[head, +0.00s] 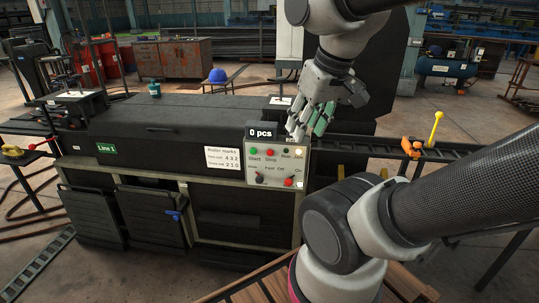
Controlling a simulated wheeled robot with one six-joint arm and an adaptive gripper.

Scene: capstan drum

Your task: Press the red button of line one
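The control panel (277,165) is on the front of the black machine with the green "Line 1" label (107,148). Its red button (270,152), marked Stop, is in the upper row, beside the green Start button (254,152). A second red control (289,182) is at the lower right, by the Off/On marking. My gripper (308,130) points down over the panel's upper right corner, right of and above the red Stop button. Its fingers show grey and green; the gap between the tips is unclear. I cannot tell whether it touches the panel.
A display above the panel reads 0 pcs (261,133). A black knob (259,178) is at the panel's lower left. A roller-marks sign (221,159) is left of the panel. A yellow-knobbed lever (434,128) and orange part (411,147) stand at the right rail.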

